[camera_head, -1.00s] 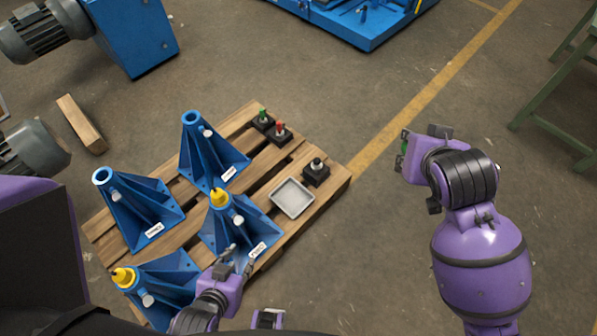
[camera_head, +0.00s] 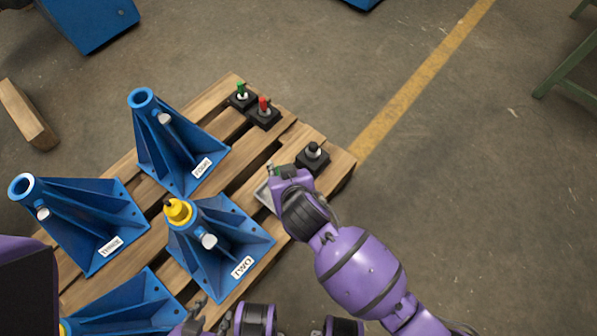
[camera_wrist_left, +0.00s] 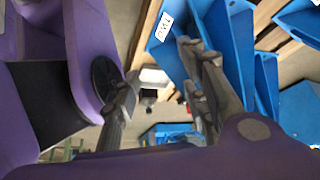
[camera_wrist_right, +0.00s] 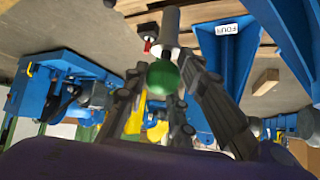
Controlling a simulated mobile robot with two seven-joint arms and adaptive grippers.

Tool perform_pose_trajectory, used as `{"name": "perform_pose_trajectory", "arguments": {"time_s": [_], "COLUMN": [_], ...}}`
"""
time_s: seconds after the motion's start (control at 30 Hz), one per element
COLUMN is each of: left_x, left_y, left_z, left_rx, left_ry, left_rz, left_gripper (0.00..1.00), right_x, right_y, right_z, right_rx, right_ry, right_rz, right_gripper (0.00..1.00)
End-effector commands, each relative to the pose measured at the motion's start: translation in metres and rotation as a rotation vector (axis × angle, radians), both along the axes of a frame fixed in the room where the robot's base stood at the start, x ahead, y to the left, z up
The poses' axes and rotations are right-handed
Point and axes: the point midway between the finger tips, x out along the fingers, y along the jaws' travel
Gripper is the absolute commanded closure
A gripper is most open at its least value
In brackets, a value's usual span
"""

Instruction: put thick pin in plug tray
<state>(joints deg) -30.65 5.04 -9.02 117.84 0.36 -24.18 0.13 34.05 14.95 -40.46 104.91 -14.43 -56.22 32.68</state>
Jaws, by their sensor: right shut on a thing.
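My right gripper (camera_head: 274,174) is shut on a pin with a green rounded end (camera_wrist_right: 163,76) and a thick grey shaft (camera_wrist_right: 171,27), seen between the fingers in the right wrist view. I take this as the thick pin. In the head view the gripper is over the grey plug tray (camera_head: 264,197), hiding most of it; I cannot tell whether the pin touches the tray. My left gripper (camera_head: 193,318) is low at the bottom edge, near the stand marked TWO. Its fingers are apart and empty in the left wrist view (camera_wrist_left: 165,95).
Black blocks with a green pin (camera_head: 241,92), a red pin (camera_head: 264,108) and a black-topped piece (camera_head: 313,155) stand on the wooden pallet (camera_head: 340,170). Blue stands (camera_head: 172,150) fill its left; stand TWO (camera_head: 222,245) carries a yellow plug (camera_head: 178,212).

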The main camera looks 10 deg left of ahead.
Motion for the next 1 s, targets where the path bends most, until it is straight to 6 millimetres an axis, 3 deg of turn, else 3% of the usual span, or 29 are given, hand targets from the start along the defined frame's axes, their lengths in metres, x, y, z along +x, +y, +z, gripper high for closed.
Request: {"name": "perform_pose_trajectory", "arguments": {"time_s": [0.03,0.2,0.33,0.5,0.67,1.0], "left_x": [-0.002,0.009,0.018,0.021,0.023,0.013], "left_y": [0.001,0.000,-0.002,0.000,0.002,0.003], "left_z": [-0.024,-0.064,-0.086,-0.100,-0.105,-0.138], "left_rx": [0.003,0.002,0.000,0.003,0.007,0.008], "left_ry": [0.010,0.008,0.006,0.007,0.005,0.037], "left_rz": [0.000,-0.006,-0.010,-0.015,-0.022,-0.021], "left_gripper": [0.60,0.60,0.60,0.60,0.60,0.60], "right_x": [-0.002,-0.006,-0.010,-0.014,-0.004,0.054], "right_y": [0.019,0.069,0.097,0.116,0.110,0.052], "right_z": [-0.035,-0.102,-0.141,-0.167,-0.179,-0.216], "right_rx": [-0.001,-0.001,0.000,0.002,-0.003,-0.005], "right_ry": [0.006,0.007,0.005,0.002,-0.002,-0.002], "right_rz": [0.037,0.153,0.224,0.277,0.291,0.291], "right_gripper": [1.00,1.00,1.00,1.00,1.00,1.00]}}
